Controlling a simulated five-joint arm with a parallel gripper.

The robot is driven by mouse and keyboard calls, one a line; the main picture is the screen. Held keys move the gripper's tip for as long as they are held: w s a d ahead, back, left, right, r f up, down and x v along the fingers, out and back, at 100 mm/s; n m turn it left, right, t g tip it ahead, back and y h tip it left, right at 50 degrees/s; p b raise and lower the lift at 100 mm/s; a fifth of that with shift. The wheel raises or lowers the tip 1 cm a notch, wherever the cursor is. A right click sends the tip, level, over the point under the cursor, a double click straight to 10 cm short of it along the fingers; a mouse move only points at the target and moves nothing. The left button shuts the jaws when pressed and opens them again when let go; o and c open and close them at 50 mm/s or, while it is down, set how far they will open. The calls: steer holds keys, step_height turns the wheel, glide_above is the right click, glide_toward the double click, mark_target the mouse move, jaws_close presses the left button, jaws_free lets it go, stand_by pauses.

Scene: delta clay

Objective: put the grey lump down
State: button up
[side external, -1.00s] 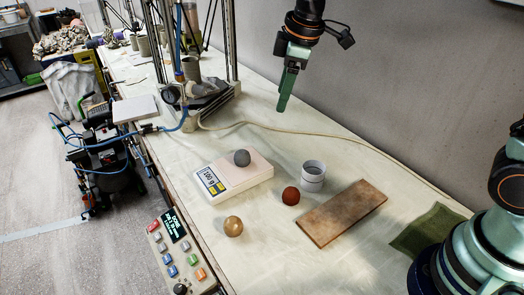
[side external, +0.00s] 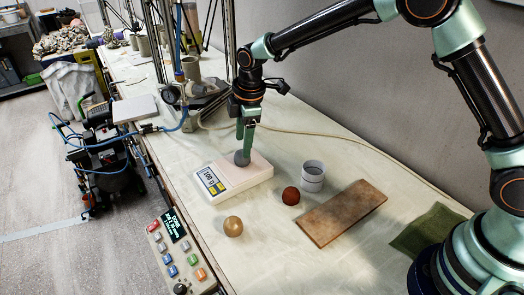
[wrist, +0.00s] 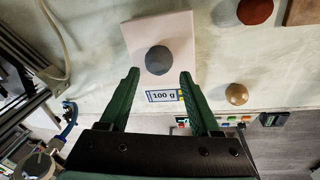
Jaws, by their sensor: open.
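The grey lump (side external: 241,158) is a round ball resting on the pale top of the white scale (side external: 213,190), whose display reads 100 g. In the wrist view the grey lump (wrist: 159,60) sits on the scale's plate beyond and between my fingertips. My gripper (side external: 246,142) is open, with its green fingers pointing down at the lump and partly covering it in the side view. In the wrist view my gripper (wrist: 160,73) has its fingers spread wider than the lump. Whether a finger touches it I cannot tell.
A gold ball (side external: 233,226), a red-brown ball (side external: 291,196), a grey cup (side external: 313,176) and a brown board (side external: 342,212) stand near the scale. A button panel (side external: 178,256) is at the table's front edge. A green cloth (side external: 428,231) lies at right.

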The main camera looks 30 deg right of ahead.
mark_target(242, 157)
steer(key=shift+w+f, duration=0.25)
steer(key=shift+f, duration=1.1)
steer(key=shift+w+f, duration=0.2)
steer(key=shift+f, duration=1.1)
jaws_close()
